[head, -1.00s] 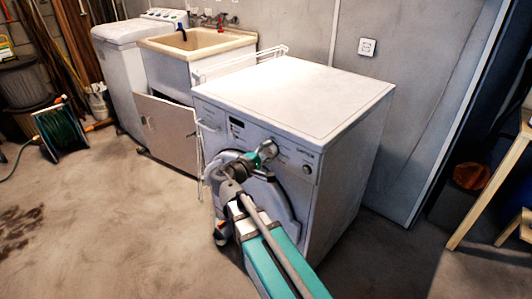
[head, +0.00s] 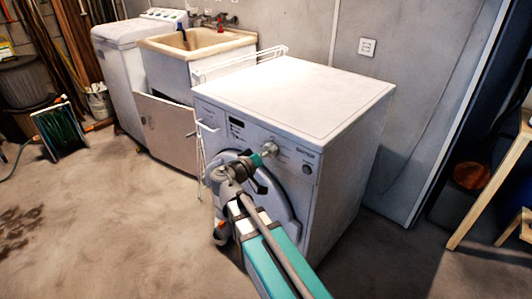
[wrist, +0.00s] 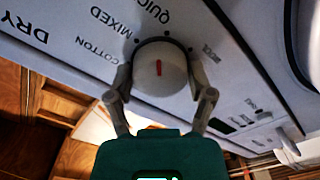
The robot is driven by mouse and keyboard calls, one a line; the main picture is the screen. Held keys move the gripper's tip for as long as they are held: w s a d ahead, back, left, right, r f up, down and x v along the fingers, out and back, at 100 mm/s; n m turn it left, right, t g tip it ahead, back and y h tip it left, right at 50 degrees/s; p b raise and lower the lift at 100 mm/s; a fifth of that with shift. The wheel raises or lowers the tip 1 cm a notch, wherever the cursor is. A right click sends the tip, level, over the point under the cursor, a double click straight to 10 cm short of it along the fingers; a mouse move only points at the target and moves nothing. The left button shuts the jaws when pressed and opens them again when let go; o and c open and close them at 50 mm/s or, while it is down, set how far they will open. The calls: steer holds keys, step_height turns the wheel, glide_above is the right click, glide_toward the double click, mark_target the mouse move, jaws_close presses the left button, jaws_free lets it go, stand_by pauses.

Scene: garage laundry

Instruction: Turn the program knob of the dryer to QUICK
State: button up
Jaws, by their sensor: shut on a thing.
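The white dryer (head: 330,220) faces me with its program knob (head: 269,149) on the front panel. In the wrist view the round pale knob (wrist: 160,85) fills the centre, with a red mark on its face pointing roughly upward in the picture. The upside-down QUICK label (wrist: 152,10) is above the knob, MIXED and COTTON are to its left and WOOL is to its right. My gripper (wrist: 160,72) is shut on the knob, one finger on each side. In the head view the gripper covers the panel just below the knob.
A smaller round control (head: 306,169) sits right of the knob. The round dryer door (head: 285,205) is below, partly behind my arm. A sink (head: 198,43) stands behind. Floor at left front is clear.

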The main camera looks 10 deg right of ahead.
steer(key=shift+s+d+m, duration=0.1)
steer(key=shift+d+m, duration=0.05)
steer(key=shift+m, duration=1.05)
steer(key=o, duration=1.1)
steer(key=shift+a, duration=0.2)
steer(key=v, duration=1.1)
steer(key=shift+s+a, duration=0.2)
steer(key=shift+a, duration=0.05)
